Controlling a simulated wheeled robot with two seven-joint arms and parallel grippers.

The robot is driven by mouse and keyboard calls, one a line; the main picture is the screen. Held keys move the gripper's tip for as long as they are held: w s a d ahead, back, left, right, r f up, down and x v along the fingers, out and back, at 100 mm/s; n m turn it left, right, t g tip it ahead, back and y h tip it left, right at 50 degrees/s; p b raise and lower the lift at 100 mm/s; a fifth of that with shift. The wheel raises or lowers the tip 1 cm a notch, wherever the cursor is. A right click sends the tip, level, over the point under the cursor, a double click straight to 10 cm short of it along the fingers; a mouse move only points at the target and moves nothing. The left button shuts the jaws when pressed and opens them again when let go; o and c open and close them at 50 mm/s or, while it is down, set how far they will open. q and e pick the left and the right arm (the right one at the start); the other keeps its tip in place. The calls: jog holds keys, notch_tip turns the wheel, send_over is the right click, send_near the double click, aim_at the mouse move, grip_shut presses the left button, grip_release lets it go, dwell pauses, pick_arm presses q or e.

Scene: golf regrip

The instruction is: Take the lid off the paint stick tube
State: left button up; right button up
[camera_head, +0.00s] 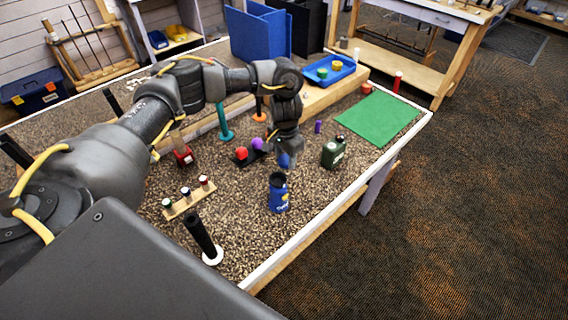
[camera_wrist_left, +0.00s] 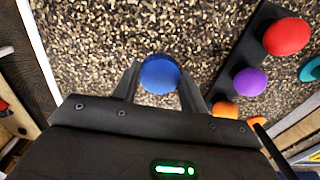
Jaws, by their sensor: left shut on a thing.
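My left gripper (camera_head: 286,158) is over the gravel-patterned bench top, pointing down. It is shut on a blue round-topped thing, which shows between the fingertips in the left wrist view (camera_wrist_left: 160,73). Its lower part is hidden, so I cannot tell if it is a lid, a ball or a tube end. Small tubes with coloured tops stand in a wooden rack (camera_head: 187,203) at the left. A small purple cylinder (camera_head: 318,127) stands right of the gripper. I cannot tell which is the paint stick tube. My right gripper is not in view.
A blue can (camera_head: 278,195) stands in front of the gripper and a dark green can (camera_head: 333,152) to its right. A black strip (camera_wrist_left: 254,55) bears red, purple and orange balls. A black post (camera_head: 201,235) stands near the front. A green mat (camera_head: 378,117) is bare.

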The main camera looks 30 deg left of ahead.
aim_at(285, 159)
pick_arm(q)
notch_tip(285, 159, down, 3)
jog(key=shift+r, duration=0.1)
jog(key=shift+f, duration=0.5)
jog(key=o, duration=1.1)
jog(key=shift+f, duration=0.1)
notch_tip(285, 159, up, 12)
jog(key=shift+r, duration=0.2)
